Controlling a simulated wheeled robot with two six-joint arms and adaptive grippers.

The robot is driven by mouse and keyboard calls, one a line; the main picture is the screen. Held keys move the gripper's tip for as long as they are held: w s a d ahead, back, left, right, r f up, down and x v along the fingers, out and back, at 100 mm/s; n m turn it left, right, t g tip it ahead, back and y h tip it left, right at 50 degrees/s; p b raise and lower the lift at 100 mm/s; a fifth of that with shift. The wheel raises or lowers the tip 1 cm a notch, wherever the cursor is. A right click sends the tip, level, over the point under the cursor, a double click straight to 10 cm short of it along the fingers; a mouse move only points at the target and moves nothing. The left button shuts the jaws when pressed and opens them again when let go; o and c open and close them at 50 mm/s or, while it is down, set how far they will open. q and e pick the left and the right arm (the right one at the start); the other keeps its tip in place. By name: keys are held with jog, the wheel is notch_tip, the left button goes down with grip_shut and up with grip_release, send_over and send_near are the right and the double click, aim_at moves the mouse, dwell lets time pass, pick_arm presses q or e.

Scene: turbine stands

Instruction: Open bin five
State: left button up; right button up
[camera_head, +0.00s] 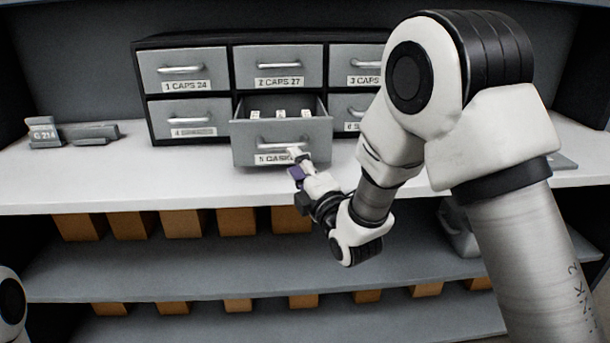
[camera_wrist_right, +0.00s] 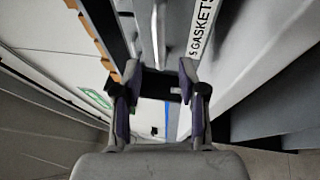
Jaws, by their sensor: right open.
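Bin five (camera_head: 250,143) is the lower middle drawer of the grey bin cabinet, labelled "5 GASKETS". It is pulled out, and several small pale items (camera_head: 281,113) show inside it. Its bar handle (camera_head: 268,149) is on the front; the right end is partly behind my gripper. My right gripper (camera_head: 296,164) is open, just in front of the drawer's lower right front. In the right wrist view the open fingers (camera_wrist_right: 159,80) point toward the handle (camera_wrist_right: 162,32), which lies ahead between them. I cannot tell whether they touch it. My left gripper is out of view.
The other bins (camera_head: 183,70) are shut. Orange-brown boxes (camera_head: 182,223) sit below the shelf. My right arm hides part of the right bins.

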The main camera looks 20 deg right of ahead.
jog(key=v, duration=0.5)
jog(key=shift+w, duration=0.1)
jog(key=s+d+f+m+g+h+p, duration=0.15)
jog(key=s+f+g+p, duration=0.35)
jog(key=f, duration=0.8)
jog(key=s+f+m+g+p, duration=0.4)
jog(key=s+f, duration=0.3)
jog(key=f, duration=0.5)
jog(key=s+f+m+g, duration=0.3)
jog(key=s+m, duration=0.2)
jog(key=s, duration=0.2)
jog(key=s+d+f+m+g, duration=0.1)
jog(key=s+f+m+g, duration=0.2)
jog(key=s, duration=0.4)
jog(key=s+f+m+g+p, duration=0.1)
jog(key=s+f+m+g, duration=0.2)
jog(key=s+m, duration=0.4)
jog(key=shift+s+d+f+g+h, duration=0.3)
jog(key=shift+s+g+h, duration=0.15)
jog(key=shift+g, duration=0.45)
